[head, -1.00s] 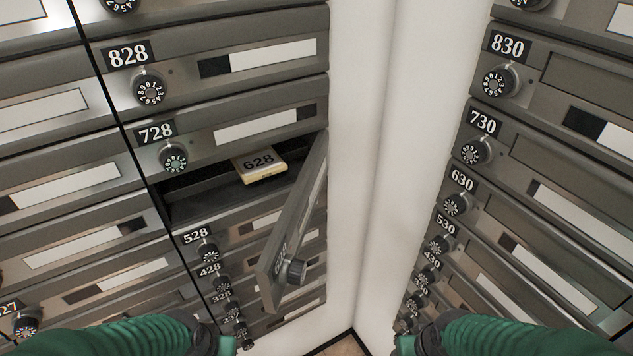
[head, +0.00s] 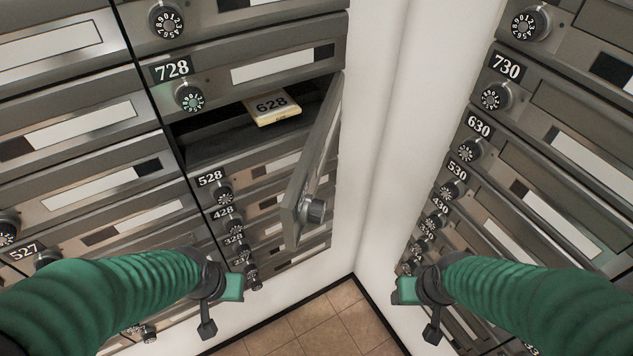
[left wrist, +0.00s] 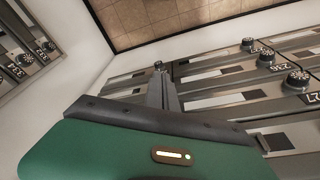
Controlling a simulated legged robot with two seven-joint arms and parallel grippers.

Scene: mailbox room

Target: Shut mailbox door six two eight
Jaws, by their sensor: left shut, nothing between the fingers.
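The door of mailbox 628 (head: 318,160) stands open, swung out from its right edge, with its dial at the lower free end. Its compartment (head: 215,140) is open and dark, under door 728.
Closed doors 728 (head: 245,75) and 528 (head: 260,178) lie above and below the opening. A white wall corner (head: 385,130) separates this bank from the right bank with 730 (head: 560,125). Dials stick out from the fronts. Tiled floor (head: 310,325) shows below.

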